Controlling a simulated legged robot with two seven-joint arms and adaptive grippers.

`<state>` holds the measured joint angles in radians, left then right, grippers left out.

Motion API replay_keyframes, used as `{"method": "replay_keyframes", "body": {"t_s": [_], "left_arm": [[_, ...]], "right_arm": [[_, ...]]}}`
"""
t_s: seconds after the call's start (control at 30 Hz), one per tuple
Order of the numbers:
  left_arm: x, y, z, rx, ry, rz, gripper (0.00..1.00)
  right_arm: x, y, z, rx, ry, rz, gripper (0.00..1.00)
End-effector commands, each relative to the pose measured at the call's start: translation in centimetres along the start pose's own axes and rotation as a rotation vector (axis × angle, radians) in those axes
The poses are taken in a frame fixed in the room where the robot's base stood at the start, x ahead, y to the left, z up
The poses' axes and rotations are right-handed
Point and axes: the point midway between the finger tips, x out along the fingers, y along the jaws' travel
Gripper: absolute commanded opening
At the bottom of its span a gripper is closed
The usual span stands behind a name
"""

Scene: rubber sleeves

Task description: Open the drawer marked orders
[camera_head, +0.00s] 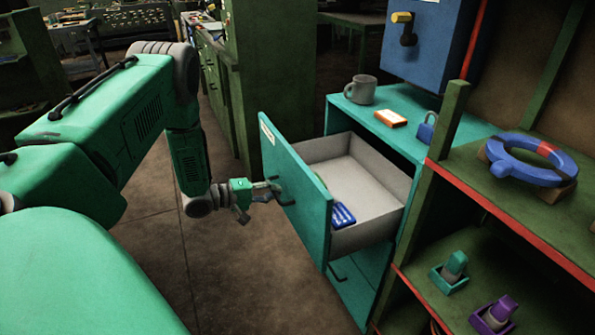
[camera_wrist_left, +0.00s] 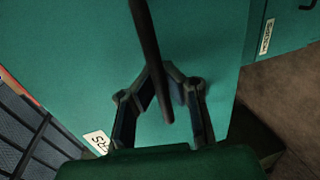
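The drawer (camera_head: 310,207) in the teal cabinet stands pulled well out, its pale inside showing. A small white label (camera_head: 268,132) is on its front, too small to read. My left gripper (camera_head: 266,192) is at the drawer's dark handle (camera_head: 285,200), in front of the drawer front. In the left wrist view the handle bar (camera_wrist_left: 150,45) runs down between the two fingers (camera_wrist_left: 163,88). I cannot tell whether the fingers press on the bar. My right gripper is not in view.
A blue item (camera_head: 342,214) lies inside the drawer. A grey mug (camera_head: 361,89), an orange-and-white box (camera_head: 390,118) and a blue padlock (camera_head: 427,128) sit on the cabinet top. A green shelf with a blue ring (camera_head: 525,172) stands at right. Floor left of the drawer is clear.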

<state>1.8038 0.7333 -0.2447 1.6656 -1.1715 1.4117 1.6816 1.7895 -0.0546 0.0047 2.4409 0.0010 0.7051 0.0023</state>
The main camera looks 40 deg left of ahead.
Motion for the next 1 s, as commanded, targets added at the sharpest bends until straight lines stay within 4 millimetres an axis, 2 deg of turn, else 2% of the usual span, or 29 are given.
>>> {"method": "replay_keyframes", "body": {"t_s": [0.1, 0.3, 0.8, 0.83, 0.9, 1.0], "left_arm": [[-2.1, -0.3, -0.4, 0.002, 0.011, -0.002, 0.00], [-3.9, -0.8, -0.4, 0.005, 0.010, -0.001, 0.00], [-4.5, -0.9, -0.5, 0.006, 0.010, 0.001, 0.00], [-4.5, -0.9, -0.5, 0.006, 0.010, 0.001, 0.08], [-4.4, -0.9, -0.4, 0.005, 0.008, 0.001, 0.31], [-4.4, -0.9, -0.3, 0.004, 0.006, 0.002, 0.31]], "right_arm": [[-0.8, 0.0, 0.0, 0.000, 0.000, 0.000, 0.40], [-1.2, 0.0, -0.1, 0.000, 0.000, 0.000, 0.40], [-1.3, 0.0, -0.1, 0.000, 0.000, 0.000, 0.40], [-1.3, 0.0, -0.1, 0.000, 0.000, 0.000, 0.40], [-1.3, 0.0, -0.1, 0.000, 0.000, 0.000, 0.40], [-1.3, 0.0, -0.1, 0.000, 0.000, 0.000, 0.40]]}}
